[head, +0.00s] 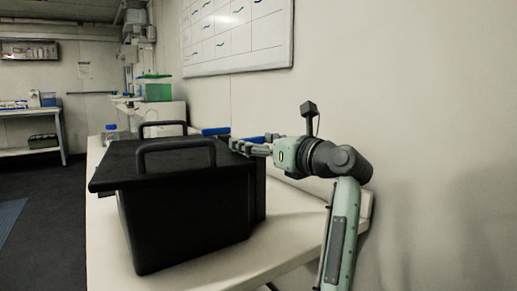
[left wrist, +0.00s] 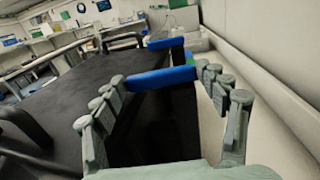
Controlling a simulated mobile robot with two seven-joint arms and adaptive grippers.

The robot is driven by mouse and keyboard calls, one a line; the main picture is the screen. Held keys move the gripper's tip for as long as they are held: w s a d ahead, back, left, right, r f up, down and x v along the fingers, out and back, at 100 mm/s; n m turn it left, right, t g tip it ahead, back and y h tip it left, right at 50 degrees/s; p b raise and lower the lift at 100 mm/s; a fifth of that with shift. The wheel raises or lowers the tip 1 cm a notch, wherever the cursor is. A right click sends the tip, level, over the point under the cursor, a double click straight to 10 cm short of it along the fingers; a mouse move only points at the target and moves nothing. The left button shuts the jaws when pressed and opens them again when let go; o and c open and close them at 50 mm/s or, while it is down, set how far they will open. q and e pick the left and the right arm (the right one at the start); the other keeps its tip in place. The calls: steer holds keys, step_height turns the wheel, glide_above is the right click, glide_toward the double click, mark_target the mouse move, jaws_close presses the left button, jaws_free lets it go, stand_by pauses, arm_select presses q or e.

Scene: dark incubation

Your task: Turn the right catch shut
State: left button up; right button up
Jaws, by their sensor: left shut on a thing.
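A black box (head: 190,218) with a black lid (head: 120,162) stands on the bench. Two blue catches sit along its wall side. The one farther right in the head view is the right catch (head: 248,140); in the left wrist view it is the nearer blue bar (left wrist: 150,79). The other catch (head: 215,131) lies beyond it and also shows in the left wrist view (left wrist: 165,43). Both bars look roughly parallel in the left wrist view. My left gripper (head: 240,146) is shut on the right catch, a fingertip at each end of the bar. My right gripper is not in view.
The white bench (head: 268,242) runs along the wall, with little room between box and wall. Two black handles (head: 175,146) rise from the lid. A clear bottle (head: 112,132) and a green container (head: 157,91) are farther back.

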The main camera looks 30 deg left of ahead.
arm_select(q)
steer(key=shift+a+m+t+h, duration=0.15)
steer(key=shift+m+t+h, duration=0.35)
steer(key=shift+t, duration=0.4)
steer(key=o, duration=1.2)
steer(key=shift+c, duration=0.2)
steer(key=shift+s, duration=0.1)
steer(key=v, duration=1.2)
steer(key=shift+f, duration=0.15)
